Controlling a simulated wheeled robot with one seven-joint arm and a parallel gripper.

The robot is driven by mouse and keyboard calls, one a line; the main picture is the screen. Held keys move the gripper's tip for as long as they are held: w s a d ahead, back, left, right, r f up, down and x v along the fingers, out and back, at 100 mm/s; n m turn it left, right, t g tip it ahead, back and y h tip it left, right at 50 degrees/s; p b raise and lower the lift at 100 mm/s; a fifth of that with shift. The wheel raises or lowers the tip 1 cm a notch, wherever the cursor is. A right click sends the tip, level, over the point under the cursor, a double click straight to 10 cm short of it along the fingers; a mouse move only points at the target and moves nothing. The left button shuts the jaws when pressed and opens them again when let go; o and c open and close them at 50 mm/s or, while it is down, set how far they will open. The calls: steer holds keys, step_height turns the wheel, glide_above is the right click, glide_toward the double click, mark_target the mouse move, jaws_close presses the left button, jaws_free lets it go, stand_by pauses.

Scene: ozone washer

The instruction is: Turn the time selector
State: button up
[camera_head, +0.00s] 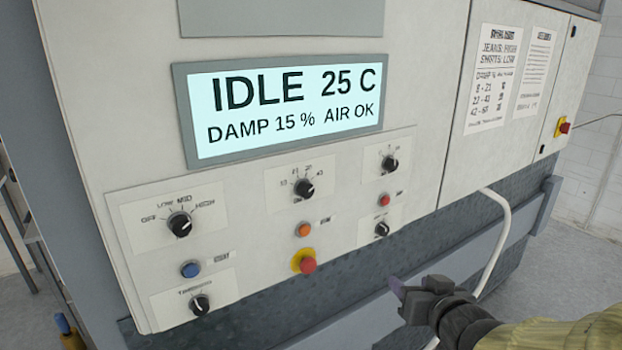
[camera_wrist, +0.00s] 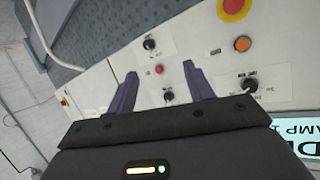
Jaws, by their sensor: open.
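The control panel has several black knobs. A middle knob (camera_head: 304,188) has number marks around it, and it shows at the right of the wrist view (camera_wrist: 249,85). A lower-left knob (camera_head: 200,305) has a label that seems to begin with "TIM", too blurred to read fully. I cannot tell for certain which is the time selector. My gripper (camera_head: 398,287) is at the lower right in the head view, apart from the panel and below the right-hand knobs. In the wrist view my gripper (camera_wrist: 160,70) is open, its two dark purple fingers spread with nothing held.
An upper-right knob (camera_head: 390,163), a red button (camera_head: 384,199) and a lower-right knob (camera_head: 381,230) form the nearest column. A red stop button (camera_head: 307,264) on yellow sticks out. A white hose (camera_head: 497,235) hangs right of my gripper. A ledge (camera_head: 455,255) runs below.

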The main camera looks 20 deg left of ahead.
mark_target(308, 192)
steer(key=s+a+r+n+y+p, duration=0.2)
steer(key=a+r+y, duration=0.5)
steer(key=r, duration=0.4)
steer(key=shift+s+a+r+n+g+y, duration=0.35)
steer(key=shift+s+a+n+g+y, duration=0.05)
steer(key=shift+s+a+n, duration=0.45)
steer(key=shift+a, duration=0.15)
steer(key=p+x, duration=0.7)
steer(key=x, duration=1)
steer(key=shift+w, duration=0.15)
steer(key=shift+c, duration=0.4)
steer(key=c, duration=0.9)
steer(key=shift+f, duration=0.1)
